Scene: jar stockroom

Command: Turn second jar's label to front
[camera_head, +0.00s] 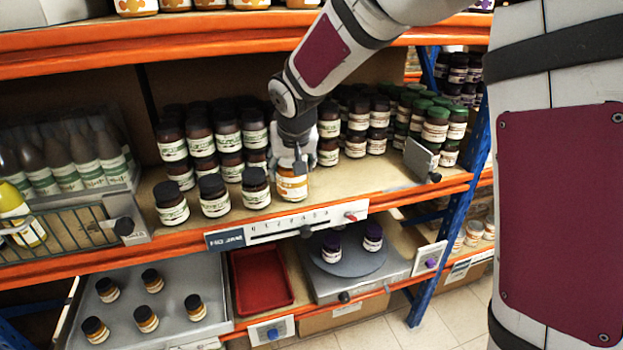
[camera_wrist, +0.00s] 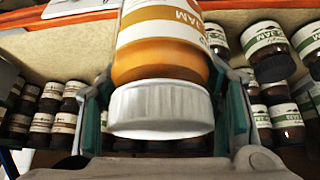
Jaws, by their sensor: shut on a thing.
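An amber jam jar (camera_head: 291,184) with a white label stands at the right end of the front row on the middle shelf. My gripper (camera_head: 288,160) reaches down from above and is shut around its upper part. The wrist view shows this jar (camera_wrist: 160,62) upside down, its white lid between the two fingers of my gripper (camera_wrist: 165,108); part of its label, reading JAM, shows. To its left in the front row stand three dark-lidded jars (camera_head: 255,188), (camera_head: 213,196), (camera_head: 171,203), apart from each other, with pale labels partly facing the head camera.
Stacked dark-lidded jars (camera_head: 227,130) stand close behind the gripper, and green-lidded jars (camera_head: 436,124) stand to the right. A wire basket (camera_head: 60,225) is at left. Below are a red tray (camera_head: 262,306) and a round turntable (camera_head: 350,262) with two purple-lidded jars. Bare shelf lies right of the held jar.

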